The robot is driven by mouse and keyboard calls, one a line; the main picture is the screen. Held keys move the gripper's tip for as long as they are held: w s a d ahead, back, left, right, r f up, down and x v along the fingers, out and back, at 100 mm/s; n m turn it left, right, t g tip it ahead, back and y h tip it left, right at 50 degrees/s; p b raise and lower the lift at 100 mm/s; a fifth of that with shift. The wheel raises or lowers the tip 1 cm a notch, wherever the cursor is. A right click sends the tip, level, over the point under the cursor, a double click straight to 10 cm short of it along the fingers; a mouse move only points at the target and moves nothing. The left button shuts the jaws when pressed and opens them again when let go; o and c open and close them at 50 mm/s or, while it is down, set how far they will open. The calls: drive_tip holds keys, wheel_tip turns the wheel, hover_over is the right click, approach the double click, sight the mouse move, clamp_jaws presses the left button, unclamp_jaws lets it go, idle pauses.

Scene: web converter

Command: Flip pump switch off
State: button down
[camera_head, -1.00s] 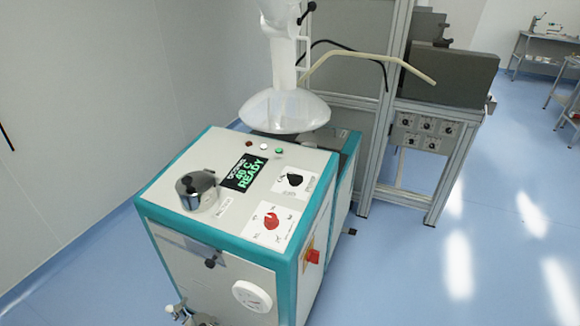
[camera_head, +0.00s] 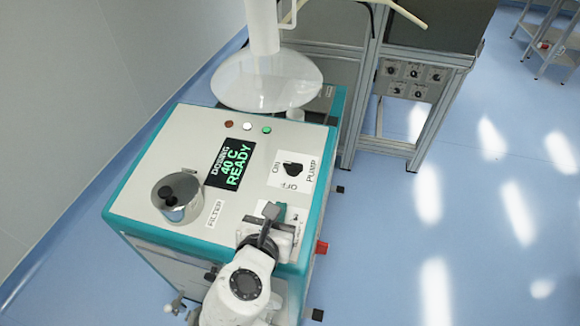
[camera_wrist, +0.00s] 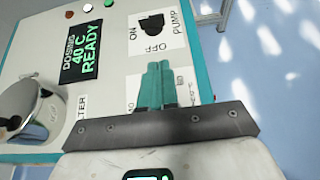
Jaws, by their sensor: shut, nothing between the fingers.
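The pump switch (camera_head: 291,169) is a black rotary knob on a white plate on top of the dosing machine. ON is printed on the plate's left, OFF below and PUMP on the right. The switch also shows at the top of the wrist view (camera_wrist: 151,22); I cannot tell which mark it points to. My gripper (camera_head: 272,210) is shut and empty, with teal fingertips together. It is over the near right part of the machine top, below the switch in the picture and apart from it. In the wrist view the fingertips (camera_wrist: 158,70) point toward the switch plate.
A display (camera_head: 230,165) reads DOSING 40 C READY. A steel filter pot (camera_head: 178,196) stands left of my gripper. A red switch (camera_head: 321,247) is on the side. My arm covers most of another labelled plate.

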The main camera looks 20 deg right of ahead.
approach(297, 169)
drive_tip(key=f, duration=0.3)
drive_tip(key=shift+w+d, duration=0.35)
drive_tip(key=shift+d, duration=0.05)
drive_tip(key=w+d, duration=0.1)
drive_tip(key=w+d+p, duration=0.1)
drive_tip(key=w, duration=0.1)
drive_tip(key=shift+r, duration=0.15)
drive_tip(key=shift+w+d, duration=0.35)
drive_tip(key=shift+w, duration=0.1)
